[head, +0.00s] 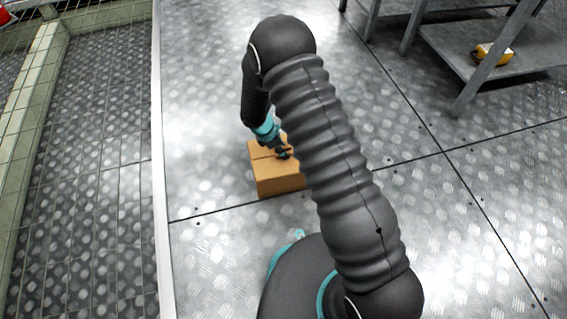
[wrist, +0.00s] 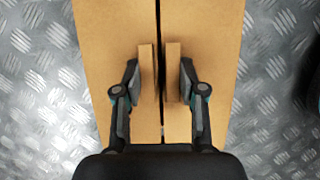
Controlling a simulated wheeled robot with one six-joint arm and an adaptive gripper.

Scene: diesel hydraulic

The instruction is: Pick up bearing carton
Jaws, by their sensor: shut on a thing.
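The bearing carton (head: 280,180) is a brown cardboard box on the metal floor in the head view, with my arm partly in front of it. My gripper (head: 284,154) is at its top. In the wrist view the carton (wrist: 110,35) fills the middle, with a dark seam running down its top. My gripper (wrist: 160,75) is there over the seam, its two fingers on either side of two small upright cardboard pieces along the seam. It is shut on these parts of the carton. I cannot tell whether the carton is clear of the floor.
A grey metal shelf rack (head: 470,55) stands at the upper right, with a yellow item (head: 491,54) on its lower shelf. A pale raised edge (head: 157,160) and a railing (head: 30,90) run along the left. The floor around the carton is clear.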

